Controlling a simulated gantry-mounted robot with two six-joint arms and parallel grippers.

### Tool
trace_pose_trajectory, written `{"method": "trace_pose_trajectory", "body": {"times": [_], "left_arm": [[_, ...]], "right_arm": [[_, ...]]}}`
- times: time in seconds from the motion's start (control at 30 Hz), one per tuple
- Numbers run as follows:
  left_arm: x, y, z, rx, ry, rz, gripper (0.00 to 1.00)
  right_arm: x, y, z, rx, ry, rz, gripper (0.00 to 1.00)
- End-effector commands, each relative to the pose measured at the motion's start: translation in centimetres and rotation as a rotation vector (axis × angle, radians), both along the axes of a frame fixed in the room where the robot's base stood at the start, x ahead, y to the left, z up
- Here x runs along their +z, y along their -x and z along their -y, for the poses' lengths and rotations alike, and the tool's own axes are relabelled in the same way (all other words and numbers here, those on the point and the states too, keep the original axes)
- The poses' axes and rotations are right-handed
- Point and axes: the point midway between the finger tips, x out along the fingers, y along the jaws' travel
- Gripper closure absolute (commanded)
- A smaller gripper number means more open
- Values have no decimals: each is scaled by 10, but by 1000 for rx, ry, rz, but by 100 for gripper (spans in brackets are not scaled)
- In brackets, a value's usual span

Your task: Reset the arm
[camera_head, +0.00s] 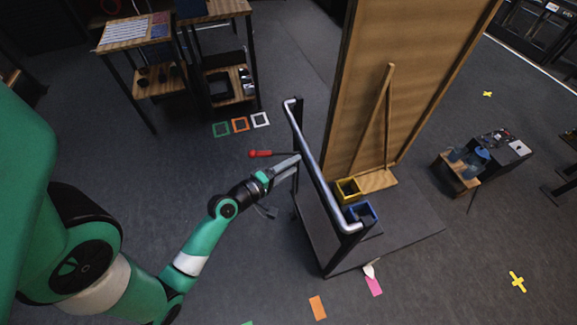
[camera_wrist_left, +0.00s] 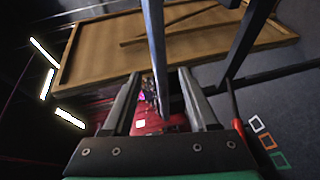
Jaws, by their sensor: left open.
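My left gripper (camera_head: 287,167) reaches in from the left and its fingertips are close to the upright frame of a cart (camera_head: 410,240). In the left wrist view the gripper (camera_wrist_left: 160,85) has its two fingers apart, with a dark bar (camera_wrist_left: 156,45) showing between them. I cannot tell whether the fingers touch the bar. The cart's silver handrail (camera_head: 318,175) runs just right of the fingertips. My right gripper is not in view.
A large wooden panel (camera_head: 415,60) stands behind the rail. A yellow bin (camera_head: 347,190) and a blue bin (camera_head: 362,212) sit on the cart. A red-handled tool (camera_head: 260,153) lies near my gripper. Shelves (camera_head: 135,38) stand upper left; open floor lies lower right.

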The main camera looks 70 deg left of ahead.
Motion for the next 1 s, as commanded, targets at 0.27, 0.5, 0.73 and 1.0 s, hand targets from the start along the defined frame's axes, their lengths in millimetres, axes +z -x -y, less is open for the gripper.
{"method": "trace_pose_trajectory", "body": {"times": [0.27,0.5,0.73,1.0], "left_arm": [[3,11,6,-1,0,1,41],[3,11,5,-1,0,1,41],[5,9,5,-6,-10,2,41],[121,-75,27,-183,-450,51,41]], "right_arm": [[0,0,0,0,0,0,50],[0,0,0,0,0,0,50],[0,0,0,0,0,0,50],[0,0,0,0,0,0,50]]}}
